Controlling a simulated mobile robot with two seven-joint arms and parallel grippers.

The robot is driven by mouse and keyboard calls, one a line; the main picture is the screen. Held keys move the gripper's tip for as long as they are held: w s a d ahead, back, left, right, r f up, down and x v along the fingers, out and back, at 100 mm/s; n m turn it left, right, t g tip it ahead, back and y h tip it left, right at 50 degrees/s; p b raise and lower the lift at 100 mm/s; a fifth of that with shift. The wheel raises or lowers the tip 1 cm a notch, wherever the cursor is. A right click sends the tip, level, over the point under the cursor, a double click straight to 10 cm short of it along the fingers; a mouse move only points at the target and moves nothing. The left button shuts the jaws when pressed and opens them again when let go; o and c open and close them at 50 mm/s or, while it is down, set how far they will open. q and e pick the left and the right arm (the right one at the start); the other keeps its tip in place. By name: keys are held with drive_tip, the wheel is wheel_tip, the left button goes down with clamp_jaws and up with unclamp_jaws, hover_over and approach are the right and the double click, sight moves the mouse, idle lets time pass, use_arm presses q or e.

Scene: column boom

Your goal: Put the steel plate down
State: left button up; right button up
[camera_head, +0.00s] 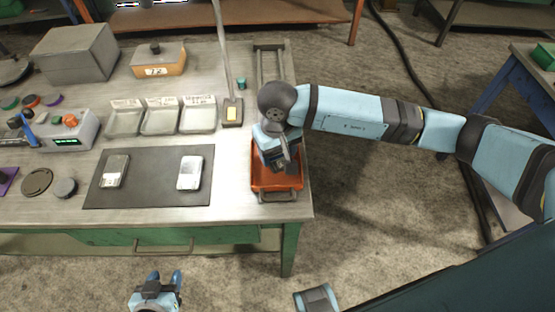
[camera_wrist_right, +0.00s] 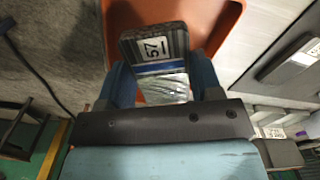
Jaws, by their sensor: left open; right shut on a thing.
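My right gripper (camera_head: 279,160) is over the orange tray (camera_head: 263,183) at the table's right front edge, pointing down. In the right wrist view its two blue fingers (camera_wrist_right: 162,82) are shut on the steel plate (camera_wrist_right: 158,75), a grey metal piece with a blue band and a white label reading 57. The orange tray (camera_wrist_right: 225,30) shows behind the plate. I cannot tell whether the plate touches the tray. In the head view the gripper mostly hides the plate. My left gripper (camera_head: 165,277) is open and empty in front of the table.
A dark mat (camera_head: 150,192) with two pale devices lies left of the tray. Behind it stand several small grey bins (camera_head: 161,120). The tabletop between mat and tray is clear.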

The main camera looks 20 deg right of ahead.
sight(277, 163)
wheel_tip(277, 163, down, 4)
drive_tip(key=shift+f, duration=0.1)
idle(0.4)
drive_tip(key=shift+f, duration=0.25)
drive_tip(key=o, duration=1.4)
drive_tip(key=shift+c, duration=0.2)
drive_tip(key=shift+r, duration=0.1)
